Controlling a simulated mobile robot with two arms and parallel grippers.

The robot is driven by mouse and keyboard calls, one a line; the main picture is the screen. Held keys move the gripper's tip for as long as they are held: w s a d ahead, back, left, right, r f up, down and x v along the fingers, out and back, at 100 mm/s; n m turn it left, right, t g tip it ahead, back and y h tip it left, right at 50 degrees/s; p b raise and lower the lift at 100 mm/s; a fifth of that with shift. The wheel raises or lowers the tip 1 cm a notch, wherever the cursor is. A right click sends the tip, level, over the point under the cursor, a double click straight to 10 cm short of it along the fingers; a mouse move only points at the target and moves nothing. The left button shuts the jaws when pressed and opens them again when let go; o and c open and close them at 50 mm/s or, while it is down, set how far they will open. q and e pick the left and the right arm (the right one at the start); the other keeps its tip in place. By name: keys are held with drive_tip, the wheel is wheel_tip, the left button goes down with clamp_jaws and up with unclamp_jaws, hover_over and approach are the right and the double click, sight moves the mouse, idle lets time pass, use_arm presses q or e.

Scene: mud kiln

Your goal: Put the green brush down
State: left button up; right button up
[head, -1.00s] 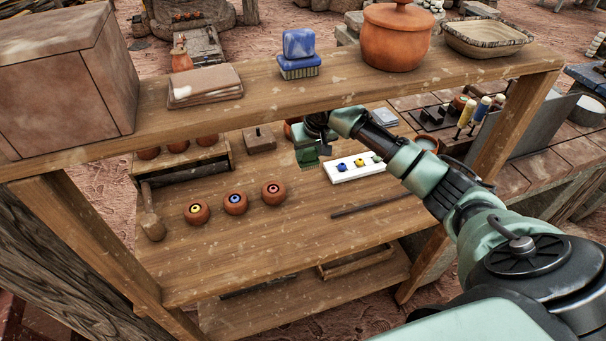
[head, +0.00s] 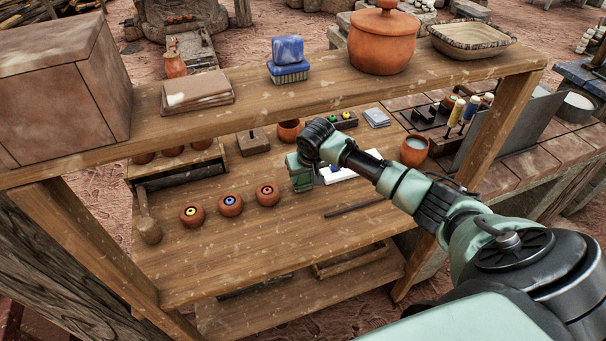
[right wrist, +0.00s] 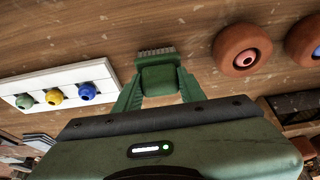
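The green brush (right wrist: 160,80) is a small green block with pale bristles, seen in the right wrist view between the two green fingers of my right gripper (right wrist: 159,92). The fingers press on its sides, and the gripper is shut on it. In the head view the right gripper (head: 301,172) hangs low over the wooden worktop (head: 270,245), between the round clay pots and the white board. The brush is hard to make out there. I cannot tell whether the bristles touch the wood. My left gripper is not in view.
Small clay pots with coloured centres (head: 231,205) stand left of the gripper. The white board (right wrist: 62,84) with green, yellow and blue knobs lies on its other side. A dark rod (head: 354,207) lies in front. An upper shelf (head: 240,112) crosses above.

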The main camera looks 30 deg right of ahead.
drive_tip(key=o, duration=0.3)
drive_tip(key=shift+o, duration=0.2)
drive_tip(key=v, duration=1.2)
drive_tip(key=shift+r+b, duration=0.15)
drive_tip(key=shift+b, duration=0.15)
